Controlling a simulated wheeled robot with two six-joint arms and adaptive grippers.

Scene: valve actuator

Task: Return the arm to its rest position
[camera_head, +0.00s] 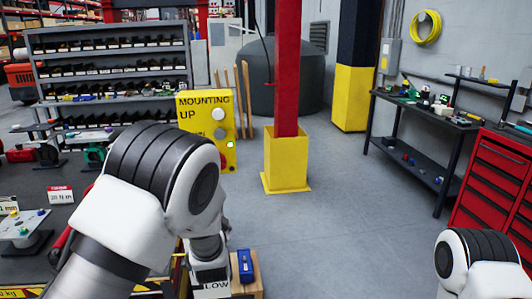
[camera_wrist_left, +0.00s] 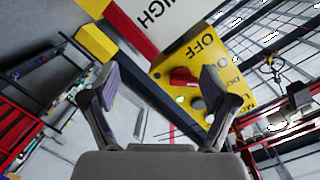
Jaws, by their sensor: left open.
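My left arm (camera_head: 165,180) enters the head view from the left and bends down near the middle; its gripper is hidden there. In the left wrist view my left gripper (camera_wrist_left: 158,90) is open, with nothing between its two fingers. Behind the fingers is a yellow control panel (camera_wrist_left: 232,64) marked OFF, with a red knob (camera_wrist_left: 183,76). In the head view the yellow panel (camera_head: 207,108) reads MOUNTING UP and has round grey buttons and a lit green spot. My right arm (camera_head: 470,262) shows at the lower right; its gripper is outside the view.
A red post with a yellow base (camera_head: 286,165) stands at centre. A dark workbench (camera_head: 420,150) and red drawer cabinet (camera_head: 495,180) stand at right. The grey floor (camera_head: 350,220) between is clear.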

